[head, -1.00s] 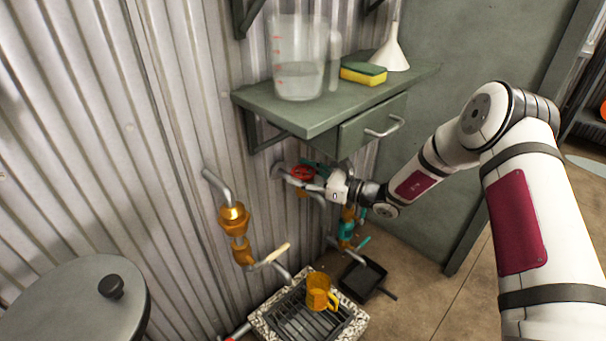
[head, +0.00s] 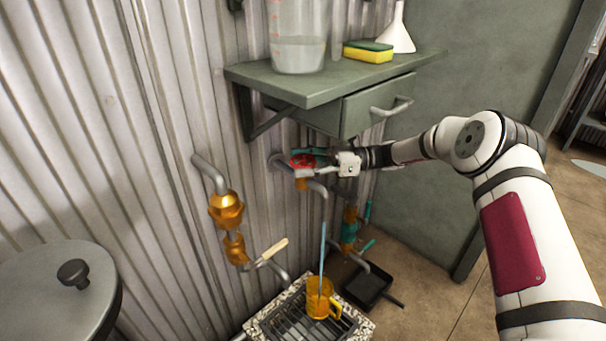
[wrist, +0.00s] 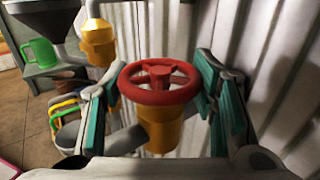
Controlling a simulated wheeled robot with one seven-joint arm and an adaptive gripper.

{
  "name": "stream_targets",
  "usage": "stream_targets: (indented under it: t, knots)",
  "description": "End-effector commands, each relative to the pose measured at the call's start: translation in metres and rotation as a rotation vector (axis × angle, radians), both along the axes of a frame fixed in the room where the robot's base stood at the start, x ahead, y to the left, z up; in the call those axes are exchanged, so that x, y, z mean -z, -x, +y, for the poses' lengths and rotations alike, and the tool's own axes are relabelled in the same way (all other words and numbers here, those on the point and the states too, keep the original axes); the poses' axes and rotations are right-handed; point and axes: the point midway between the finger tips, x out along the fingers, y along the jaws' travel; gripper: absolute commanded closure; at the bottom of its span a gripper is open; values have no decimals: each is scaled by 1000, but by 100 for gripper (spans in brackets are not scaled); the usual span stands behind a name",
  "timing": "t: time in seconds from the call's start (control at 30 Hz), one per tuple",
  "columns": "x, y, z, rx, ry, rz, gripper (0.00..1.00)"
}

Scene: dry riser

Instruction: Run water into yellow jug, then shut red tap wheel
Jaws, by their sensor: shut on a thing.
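The red tap wheel (head: 301,160) sits on a brass valve on the corrugated wall, below the shelf. My gripper (head: 312,162) is shut on this wheel. In the wrist view the red wheel (wrist: 158,82) lies between the two teal-padded fingers (wrist: 160,90). A thin blue stream of water (head: 322,255) falls from this tap's spout. The yellow jug (head: 318,306) stands upright on the drain grate (head: 282,322), and the stream runs down into its mouth. The water level inside the jug cannot be made out.
A brass tap with a wooden lever (head: 272,252) is to the left; a teal valve (head: 349,230) is to the right. A green shelf (head: 300,88) with a drawer hangs just above my gripper. A black pan (head: 367,286) lies beside the drain. A lidded drum (head: 60,300) stands front left.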

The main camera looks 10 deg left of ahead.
Motion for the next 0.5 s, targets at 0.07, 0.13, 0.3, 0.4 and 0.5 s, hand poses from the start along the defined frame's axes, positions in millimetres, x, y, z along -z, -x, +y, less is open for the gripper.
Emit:
stream_targets:
  t: [0.07,0.13,0.3,0.4,0.5]
  knots:
    - [4,-1,1,-49,0,-4,75]
    - [4,-1,0,-89,0,-3,75]
    - [3,-1,0,-169,-1,-2,75]
    - [3,0,0,-208,-1,-2,75]
    - [2,0,0,-239,-1,-2,75]
